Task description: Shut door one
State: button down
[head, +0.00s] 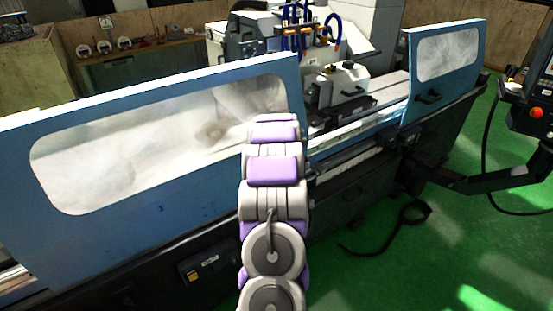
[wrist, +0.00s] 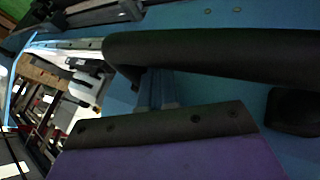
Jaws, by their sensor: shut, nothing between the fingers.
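Two blue sliding doors with cloudy windows front the grinder. The left door (head: 110,225) is large and carries a small dark mark, perhaps a number, low on its face. The right door (head: 412,95) stands at the far right, with a dark handle (head: 428,97). A wide gap between them shows the machine inside. My arm covers part of the left door's right end and hides my gripper in the head view. In the wrist view, a dark bar handle (wrist: 230,55) crosses close up before a blue panel. My gripper (wrist: 157,88) is shut, its fingers partly hidden at the handle.
The grinding head with blue hoses (head: 300,30) stands behind the gap. A control panel (head: 535,105) on a dark support arm (head: 490,178) is at the right. A black hose (head: 385,240) lies on the green floor (head: 450,245), which has free room at front right.

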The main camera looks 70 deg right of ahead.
jog(key=shift+s+d+r+p, duration=0.2)
jog(key=shift+s+d+p, duration=0.5)
jog(key=shift+s+d, duration=0.5)
jog(key=shift+d, duration=0.2)
jog(key=shift+r, duration=0.1)
jog(key=shift+r, duration=0.1)
